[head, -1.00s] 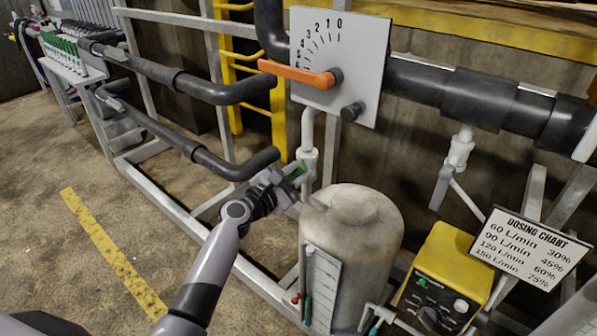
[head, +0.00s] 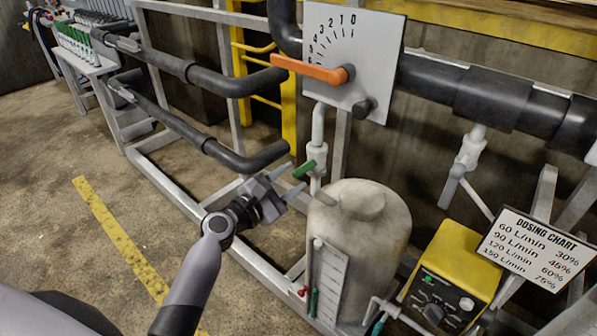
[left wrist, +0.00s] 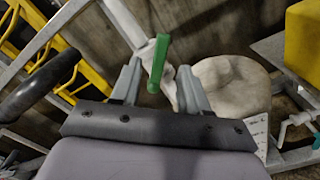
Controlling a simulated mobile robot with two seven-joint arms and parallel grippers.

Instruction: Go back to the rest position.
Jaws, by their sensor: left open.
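My left gripper (head: 287,181) is open in the head view, in front of a white pipe and to the left of the pale tank. In the left wrist view my left gripper (left wrist: 158,88) shows its two fingers apart. A green valve handle (head: 304,169) on the white pipe (head: 317,150) is just beyond the fingertips. In the left wrist view the green handle (left wrist: 158,62) appears between the fingers, and no finger is seen pressing on it. My right gripper is not in view.
A pale tank (head: 362,225) stands close to the right of my left gripper. A yellow dosing pump (head: 450,275) and a dosing chart (head: 535,250) are at the right. Black pipes (head: 205,80) and a grey frame lie behind. Open floor with a yellow line (head: 115,235) is at the left.

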